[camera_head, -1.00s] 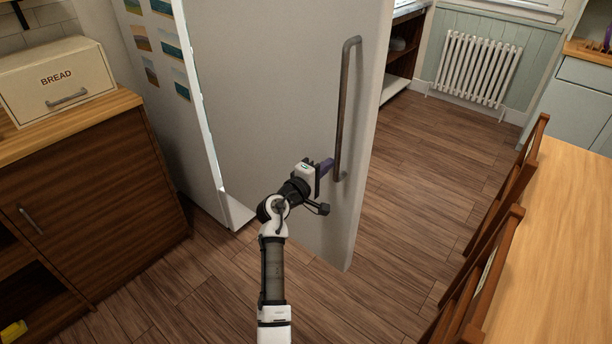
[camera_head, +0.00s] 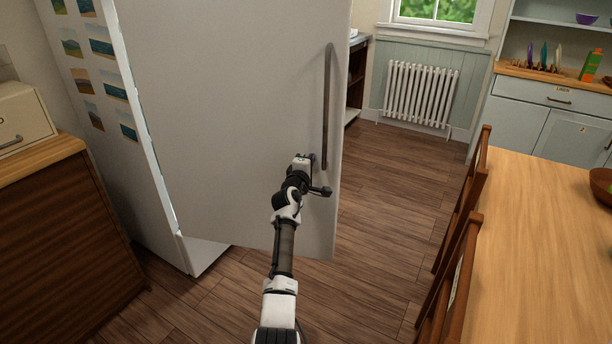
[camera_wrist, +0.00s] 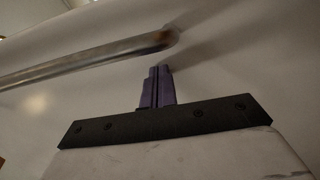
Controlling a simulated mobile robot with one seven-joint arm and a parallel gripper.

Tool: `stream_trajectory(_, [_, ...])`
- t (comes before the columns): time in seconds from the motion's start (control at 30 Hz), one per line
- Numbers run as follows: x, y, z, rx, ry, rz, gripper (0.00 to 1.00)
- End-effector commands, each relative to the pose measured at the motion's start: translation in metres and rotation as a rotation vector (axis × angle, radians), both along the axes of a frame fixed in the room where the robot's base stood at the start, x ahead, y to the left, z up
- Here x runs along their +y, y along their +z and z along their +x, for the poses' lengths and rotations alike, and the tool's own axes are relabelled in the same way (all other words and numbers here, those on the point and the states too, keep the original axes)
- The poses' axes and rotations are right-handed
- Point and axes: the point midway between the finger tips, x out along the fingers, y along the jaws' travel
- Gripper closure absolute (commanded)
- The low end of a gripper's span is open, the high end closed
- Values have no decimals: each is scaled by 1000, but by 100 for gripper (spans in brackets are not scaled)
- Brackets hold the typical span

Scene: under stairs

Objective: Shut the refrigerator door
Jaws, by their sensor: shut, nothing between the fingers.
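The refrigerator door (camera_head: 240,130) is a large pale grey panel standing ajar, its outer face toward me. A strip of the refrigerator's base (camera_head: 205,255) shows below its left edge. The long metal handle (camera_head: 326,110) runs upright near the door's right edge. My gripper (camera_head: 311,158) is just left of the handle's lower end, in front of the door face. In the wrist view, its purple fingers (camera_wrist: 158,86) are together and empty, beside the handle end (camera_wrist: 165,40) and not around it. The tips are at or very near the door face; contact is unclear.
A wooden cabinet (camera_head: 60,240) with a bread box (camera_head: 20,120) stands at left, close to the refrigerator's picture-covered side (camera_head: 100,75). A wooden table (camera_head: 540,250) and chairs (camera_head: 455,250) are at right. Clear floor (camera_head: 385,190) leads toward the radiator (camera_head: 419,95).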

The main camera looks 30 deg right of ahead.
Motion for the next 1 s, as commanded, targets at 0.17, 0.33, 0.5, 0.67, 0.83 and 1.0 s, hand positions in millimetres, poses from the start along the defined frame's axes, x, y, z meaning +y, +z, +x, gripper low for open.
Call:
stream_trajectory(0.17, [-10, -2, 12, -1, -1, 1, 100])
stream_trajectory(0.33, [-14, -1, 18, 0, 0, 0, 100])
stream_trajectory(0.5, [-16, 0, 19, 0, 0, 0, 100])
stream_trajectory(0.67, [-16, 1, 19, 0, 0, 0, 100])
stream_trajectory(0.83, [-16, 0, 19, 0, 0, 0, 100])
stream_trajectory(1.0, [-15, 0, 19, 1, 0, 1, 100])
